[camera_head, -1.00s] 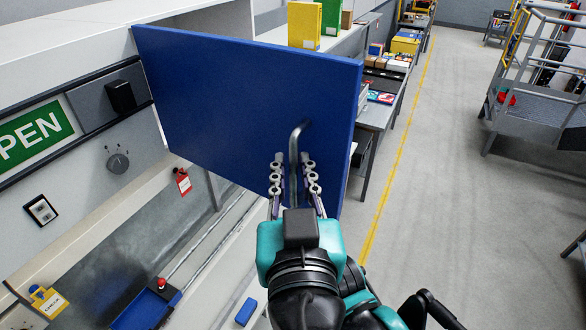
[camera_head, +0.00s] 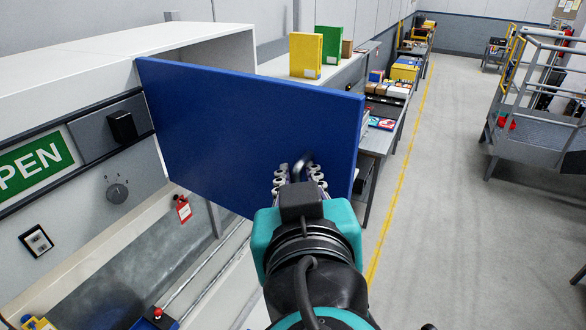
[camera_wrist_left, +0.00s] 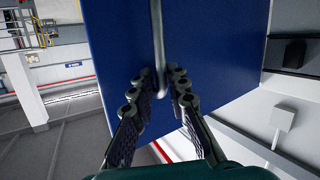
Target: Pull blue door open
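The blue door (camera_head: 235,120) stands swung out from a white cabinet, with a gap showing the cabinet's inside. Its grey bar handle (camera_head: 303,166) is near the door's free edge. My left gripper (camera_head: 300,177) is at the handle, one finger on each side of it. In the left wrist view the handle (camera_wrist_left: 158,35) runs down between the two fingertips of the gripper (camera_wrist_left: 161,82), which stay apart with a gap beside the bar. The handle's lower part is hidden by my gripper and wrist. My right gripper is not in view.
A white cabinet top (camera_head: 100,65) runs along the left. Floor (camera_head: 450,200) is clear to the right.

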